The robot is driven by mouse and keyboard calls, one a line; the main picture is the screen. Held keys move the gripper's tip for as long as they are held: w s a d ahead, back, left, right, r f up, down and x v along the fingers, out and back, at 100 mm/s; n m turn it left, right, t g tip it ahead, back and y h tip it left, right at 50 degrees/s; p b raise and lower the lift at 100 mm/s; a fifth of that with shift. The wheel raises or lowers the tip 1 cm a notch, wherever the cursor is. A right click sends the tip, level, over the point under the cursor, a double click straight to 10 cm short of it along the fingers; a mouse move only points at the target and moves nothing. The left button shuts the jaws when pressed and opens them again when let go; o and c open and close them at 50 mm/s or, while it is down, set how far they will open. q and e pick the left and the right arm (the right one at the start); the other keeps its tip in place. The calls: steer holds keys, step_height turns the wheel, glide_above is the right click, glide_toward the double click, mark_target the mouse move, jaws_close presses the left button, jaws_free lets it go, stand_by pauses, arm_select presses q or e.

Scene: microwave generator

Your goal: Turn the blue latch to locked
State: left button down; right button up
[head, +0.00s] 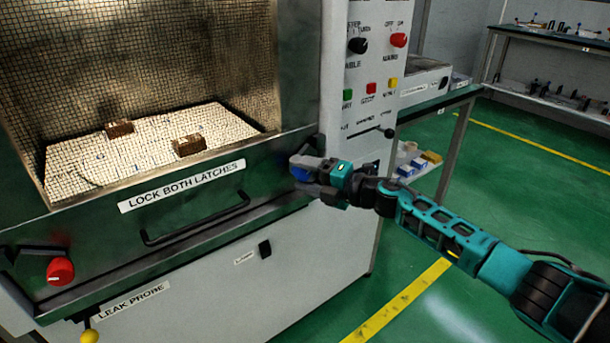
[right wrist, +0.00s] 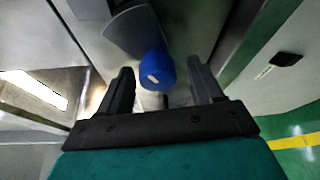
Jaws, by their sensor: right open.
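The blue latch knob (right wrist: 155,70) shows in the right wrist view as a rounded blue cap with a small white mark, on a dark grey lever plate. My right gripper (right wrist: 160,78) is open, with one finger on each side of the knob and visible gaps between. In the head view the right gripper (head: 304,175) is at the right end of the microwave door's lower bar, and only a little blue shows between its fingers. The matching red latch knob (head: 60,270) is at the door's left end. My left gripper is out of view.
The door has a black handle (head: 195,218) and a "LOCK BOTH LATCHES" label (head: 182,186). A control panel (head: 375,90) with knobs and buttons rises just above my right gripper.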

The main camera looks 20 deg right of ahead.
arm_select(q)
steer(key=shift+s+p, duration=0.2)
steer(key=shift+p, duration=0.15)
arm_select(e)
steer(key=v, duration=1.3)
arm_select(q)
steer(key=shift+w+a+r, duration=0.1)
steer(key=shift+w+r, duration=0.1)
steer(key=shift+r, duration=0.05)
